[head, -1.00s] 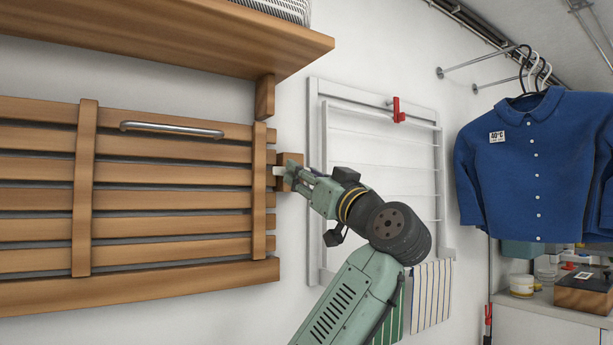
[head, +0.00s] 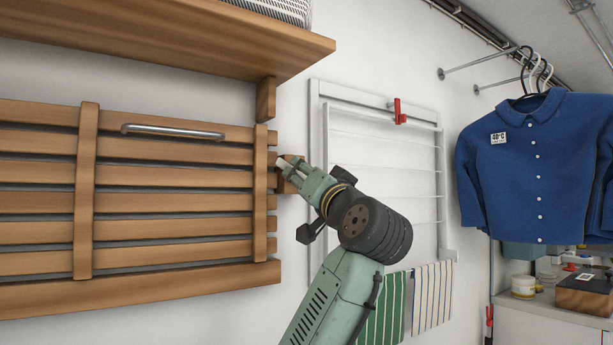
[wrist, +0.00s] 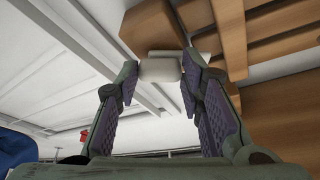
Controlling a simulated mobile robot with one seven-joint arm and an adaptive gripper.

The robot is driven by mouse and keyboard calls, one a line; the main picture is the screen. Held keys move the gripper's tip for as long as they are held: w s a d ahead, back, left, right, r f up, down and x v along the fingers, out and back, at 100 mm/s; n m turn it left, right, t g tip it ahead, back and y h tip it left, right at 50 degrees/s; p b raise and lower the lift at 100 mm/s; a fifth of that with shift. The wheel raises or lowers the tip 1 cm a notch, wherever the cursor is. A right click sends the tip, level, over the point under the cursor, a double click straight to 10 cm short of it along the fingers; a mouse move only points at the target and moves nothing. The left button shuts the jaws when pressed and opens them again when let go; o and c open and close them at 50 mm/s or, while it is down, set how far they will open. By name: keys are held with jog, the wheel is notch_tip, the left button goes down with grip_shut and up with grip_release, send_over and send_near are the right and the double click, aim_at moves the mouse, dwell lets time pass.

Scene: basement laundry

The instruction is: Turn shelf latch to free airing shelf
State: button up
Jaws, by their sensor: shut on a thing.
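The airing shelf (head: 165,173) is a wooden slatted panel folded upright against the wall at the left of the head view. It has a metal bar handle (head: 172,130) near its top. My gripper (head: 284,165) is at the panel's right edge, in front of a small wooden block on the wall. In the wrist view my fingers (wrist: 160,75) are shut on the pale shelf latch (wrist: 159,69). The wooden block (wrist: 150,27) shows behind it. In the head view my fingers largely hide the latch, so its exact angle is hard to tell.
A wooden wall shelf (head: 190,35) with a bracket (head: 265,98) overhangs above. A white drying rack (head: 318,140) with a red clip (head: 399,112) is on the wall behind my arm. A blue shirt (head: 530,165) hangs at the right. Striped cloths (head: 432,295) hang below the rack.

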jog(key=shift+s+a+r+m+g+h+p, duration=0.15)
jog(key=shift+m+g+h+p, duration=0.3)
jog(key=shift+m+h+p, duration=1.25)
jog(key=shift+w+d+r+m+g+y+p, duration=0.15)
jog(key=shift+m+g+p, duration=0.5)
jog(key=shift+m, duration=2.3)
jog(key=shift+s+a+r+m+g+h+p, duration=0.25)
jog(key=shift+m+h+p, duration=0.9)
jog(key=shift+m, duration=1.2)
jog(key=shift+w+d+f+y+p, duration=0.1)
jog(key=shift+f+y+p, duration=0.05)
jog(key=shift+y+p, duration=0.15)
jog(key=o, duration=1.2)
jog(key=shift+c, duration=0.2)
